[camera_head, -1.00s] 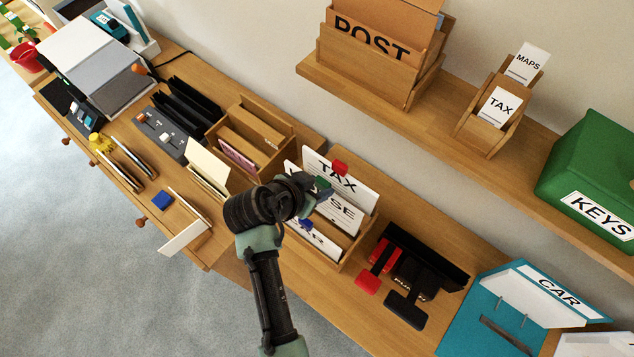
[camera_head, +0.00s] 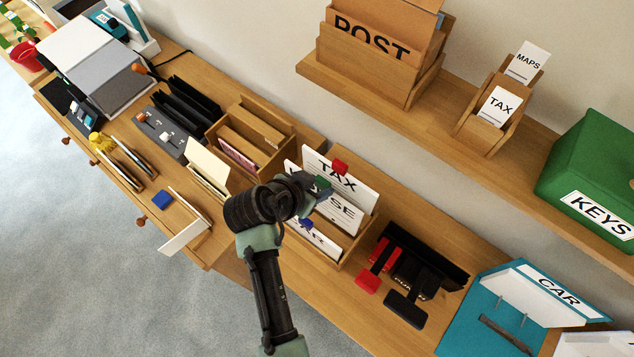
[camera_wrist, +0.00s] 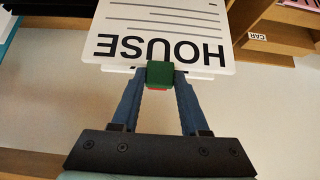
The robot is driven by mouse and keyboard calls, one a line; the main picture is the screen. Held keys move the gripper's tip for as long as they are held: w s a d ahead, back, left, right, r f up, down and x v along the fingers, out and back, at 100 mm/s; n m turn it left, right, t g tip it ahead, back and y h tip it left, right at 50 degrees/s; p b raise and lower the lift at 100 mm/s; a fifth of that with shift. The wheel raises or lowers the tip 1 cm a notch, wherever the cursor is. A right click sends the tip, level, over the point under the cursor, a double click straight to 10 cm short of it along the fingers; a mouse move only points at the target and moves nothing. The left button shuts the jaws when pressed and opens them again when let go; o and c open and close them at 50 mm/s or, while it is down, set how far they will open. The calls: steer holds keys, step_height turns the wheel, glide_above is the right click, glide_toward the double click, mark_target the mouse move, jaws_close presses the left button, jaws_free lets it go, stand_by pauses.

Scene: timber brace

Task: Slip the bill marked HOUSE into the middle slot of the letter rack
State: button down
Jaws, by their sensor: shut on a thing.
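The bill marked HOUSE (camera_head: 345,210) is a white card with a green tab (camera_wrist: 160,73). My gripper (camera_wrist: 158,85) is shut on that tab; in the head view my gripper (camera_head: 314,192) is over the letter rack (camera_head: 357,243). The HOUSE bill stands between the TAX bill (camera_head: 340,178) with a red tab at the back and the CAR bill (camera_head: 318,242) with a blue tab at the front. My arm hides its left part. The wrist view shows HOUSE upside down. How deep the bill sits in the middle slot cannot be told.
A wooden divided box (camera_head: 250,135) stands left of the rack. A wall shelf (camera_head: 400,100) above carries a POST box (camera_head: 370,60), a small TAX holder (camera_head: 490,120) and a green KEYS box (camera_head: 590,175).

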steer(key=shift+f+b, duration=2.35)
steer(key=shift+f, duration=0.5)
jaws_free()
step_height(320, 180, up, 8)
steer(key=p, duration=0.7)
